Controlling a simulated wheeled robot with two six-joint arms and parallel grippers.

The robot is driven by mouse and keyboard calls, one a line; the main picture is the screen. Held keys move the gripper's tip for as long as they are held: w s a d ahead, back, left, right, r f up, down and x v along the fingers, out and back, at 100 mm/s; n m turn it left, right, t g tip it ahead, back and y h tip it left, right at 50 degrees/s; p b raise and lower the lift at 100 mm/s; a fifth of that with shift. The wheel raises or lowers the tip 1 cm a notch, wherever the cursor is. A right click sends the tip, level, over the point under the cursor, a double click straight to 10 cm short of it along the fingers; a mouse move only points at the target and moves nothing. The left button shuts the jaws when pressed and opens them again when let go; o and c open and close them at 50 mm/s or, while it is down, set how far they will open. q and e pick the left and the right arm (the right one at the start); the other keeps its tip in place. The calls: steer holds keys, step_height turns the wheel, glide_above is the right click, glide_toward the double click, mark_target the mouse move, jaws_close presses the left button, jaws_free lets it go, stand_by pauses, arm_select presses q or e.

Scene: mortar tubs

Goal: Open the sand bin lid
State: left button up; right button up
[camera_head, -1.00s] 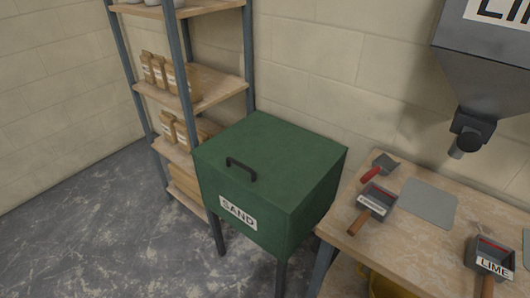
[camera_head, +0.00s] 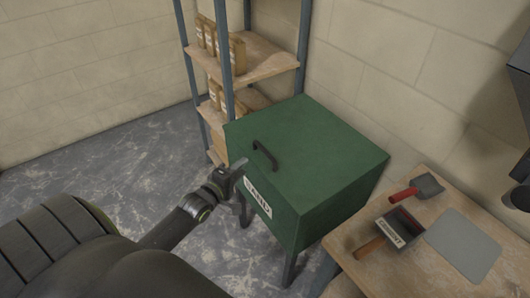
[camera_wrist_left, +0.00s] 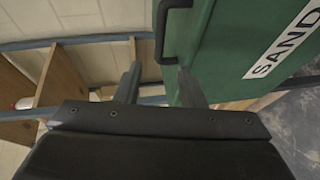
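The green sand bin (camera_head: 300,185) stands on legs, its lid (camera_head: 325,145) shut flat. A black bar handle (camera_head: 266,155) sits on the lid near its front edge. The white label (camera_head: 265,204) on the front is partly covered by my left gripper. My left gripper (camera_head: 240,170) is in front of the bin, just short of the handle. In the left wrist view its two fingers (camera_wrist_left: 158,76) are apart with nothing between them. The handle (camera_wrist_left: 160,38) and the SAND label (camera_wrist_left: 285,42) show beyond the fingertips. My right gripper is not in view.
A shelf rack (camera_head: 262,62) with brown packages stands behind the bin at left. The floor at left is clear.

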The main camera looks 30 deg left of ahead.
mark_target(263, 148)
arm_select(q)
steer(key=w+b, duration=0.1)
steer(key=w, duration=0.2)
steer(key=w+f+b, duration=0.1)
steer(key=w, duration=0.3)
steer(key=w+f+b, duration=0.1)
steer(key=w, duration=0.3)
steer(key=shift+w+f+b, duration=0.15)
steer(key=shift+f+b, duration=0.05)
steer(key=shift+b, duration=0.1)
steer(key=shift+w, duration=0.75)
jaws_close()
